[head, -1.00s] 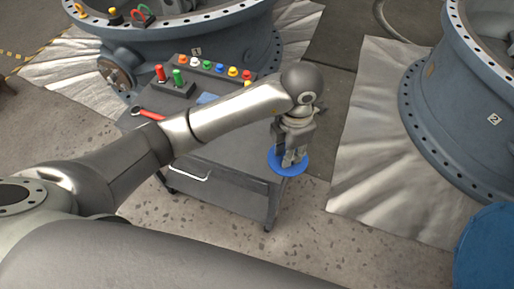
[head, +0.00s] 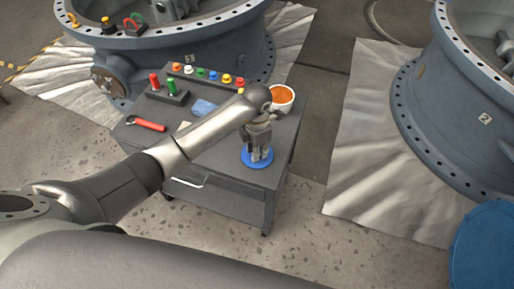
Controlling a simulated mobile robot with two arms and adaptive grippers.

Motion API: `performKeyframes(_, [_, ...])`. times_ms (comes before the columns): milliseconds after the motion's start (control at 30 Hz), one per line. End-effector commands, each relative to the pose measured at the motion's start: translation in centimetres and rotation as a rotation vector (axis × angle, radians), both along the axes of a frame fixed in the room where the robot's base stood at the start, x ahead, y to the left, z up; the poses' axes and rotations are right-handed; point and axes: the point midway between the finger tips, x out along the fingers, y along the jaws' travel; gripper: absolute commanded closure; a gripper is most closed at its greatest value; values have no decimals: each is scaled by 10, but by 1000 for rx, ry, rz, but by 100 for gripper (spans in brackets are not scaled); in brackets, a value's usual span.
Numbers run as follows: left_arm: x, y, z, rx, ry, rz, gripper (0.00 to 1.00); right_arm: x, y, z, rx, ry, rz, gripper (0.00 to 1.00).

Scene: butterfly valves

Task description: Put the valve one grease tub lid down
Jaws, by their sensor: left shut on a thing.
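My left gripper (head: 258,150) points down and is shut on a round blue lid (head: 247,162). The lid is at the front right part of the grey tool cart's top (head: 225,172); I cannot tell whether it touches the surface. The open white grease tub (head: 283,106), with orange grease inside, stands at the cart's back right, behind my gripper. Part of the tub is hidden by my arm. My right gripper is not in view.
The cart also holds a red wrench (head: 147,123), a block with red and green pegs (head: 168,93), a row of coloured caps (head: 213,75) and a blue cloth (head: 203,107). A large valve (head: 180,45) stands behind; valve two (head: 465,125) and a blue drum (head: 485,250) stand right.

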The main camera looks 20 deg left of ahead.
Motion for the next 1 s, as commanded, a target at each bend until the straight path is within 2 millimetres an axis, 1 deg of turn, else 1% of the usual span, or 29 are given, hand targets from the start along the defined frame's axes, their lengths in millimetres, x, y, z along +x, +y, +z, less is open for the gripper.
performKeyframes(267, [0,0,-2,1,-1,0,90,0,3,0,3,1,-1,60])
performKeyframes(367, [0,0,-6,1,-1,0,90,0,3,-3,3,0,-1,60])
performKeyframes(400, [0,0,-5,1,-1,-1,74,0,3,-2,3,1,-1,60])
performKeyframes(533, [0,0,-5,1,-1,0,57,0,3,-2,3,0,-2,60])
performKeyframes(567, [0,0,-5,1,-1,0,55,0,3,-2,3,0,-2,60])
performKeyframes(867, [0,0,-4,1,-1,0,55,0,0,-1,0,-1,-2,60])
performKeyframes(933, [0,0,0,0,-1,0,55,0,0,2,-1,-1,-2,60])
performKeyframes(1000, [2,0,6,0,-4,-1,55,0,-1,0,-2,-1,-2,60])
